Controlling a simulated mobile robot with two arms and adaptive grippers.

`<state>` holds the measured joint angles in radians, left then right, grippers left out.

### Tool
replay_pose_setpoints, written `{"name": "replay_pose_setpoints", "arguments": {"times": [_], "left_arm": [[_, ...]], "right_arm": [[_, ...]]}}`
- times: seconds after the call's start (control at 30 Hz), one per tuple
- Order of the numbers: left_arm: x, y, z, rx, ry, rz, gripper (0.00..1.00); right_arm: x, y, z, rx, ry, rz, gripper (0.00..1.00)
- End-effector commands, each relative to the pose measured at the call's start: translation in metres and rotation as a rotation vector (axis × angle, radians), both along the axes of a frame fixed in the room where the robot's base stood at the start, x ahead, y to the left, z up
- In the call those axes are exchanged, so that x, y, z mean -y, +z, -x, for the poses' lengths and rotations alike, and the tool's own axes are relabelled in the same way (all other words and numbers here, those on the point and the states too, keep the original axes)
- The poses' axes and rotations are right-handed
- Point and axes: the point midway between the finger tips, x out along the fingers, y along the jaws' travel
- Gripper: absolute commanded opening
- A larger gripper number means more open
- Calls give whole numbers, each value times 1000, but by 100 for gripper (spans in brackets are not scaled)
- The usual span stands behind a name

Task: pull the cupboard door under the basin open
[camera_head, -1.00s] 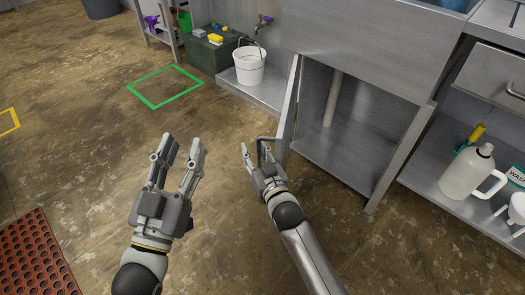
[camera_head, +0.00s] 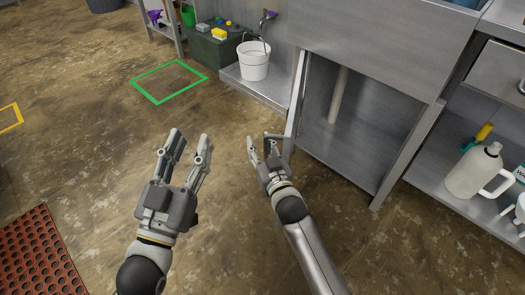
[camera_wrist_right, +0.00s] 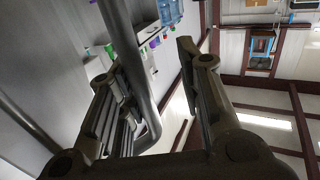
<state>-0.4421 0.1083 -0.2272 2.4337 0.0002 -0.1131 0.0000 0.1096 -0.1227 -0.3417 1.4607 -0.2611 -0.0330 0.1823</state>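The grey cupboard door (camera_head: 296,102) under the basin (camera_head: 385,45) stands swung open, seen nearly edge-on in the head view. The cupboard interior (camera_head: 350,140) shows, with a pale pipe inside. My right gripper (camera_head: 261,147) is at the door's outer side, by its bar handle (camera_head: 277,137). In the right wrist view the handle (camera_wrist_right: 130,55) runs between the two spread fingers of the right gripper (camera_wrist_right: 152,62), nearer the left finger; I cannot tell whether they touch. My left gripper (camera_head: 189,142) is open and empty over the floor, left of the door.
A white bucket (camera_head: 254,62) stands on a low ledge beyond the door. A white jug (camera_head: 473,172) stands on the shelf at right. A green floor outline (camera_head: 160,101) and a red perforated mat (camera_head: 40,255) lie at left. The floor between is clear.

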Motion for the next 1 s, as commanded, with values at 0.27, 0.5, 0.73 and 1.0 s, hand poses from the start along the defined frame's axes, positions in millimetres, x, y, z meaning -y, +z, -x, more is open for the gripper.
{"name": "replay_pose_setpoints", "arguments": {"times": [0.27, 0.5, 0.73, 1.0], "left_arm": [[0, -1, 0, -1, 0, 0, 39], [0, -1, 0, -2, 1, 0, 39], [0, -1, 0, -2, 1, 0, 39], [0, -1, 0, -2, 1, 0, 39]], "right_arm": [[12, -2, 32, -2, 1, 2, 34], [28, -3, 76, -5, 2, 1, 34], [38, -3, 101, -3, 1, 2, 34], [41, -2, 107, -2, 0, 2, 34]]}}
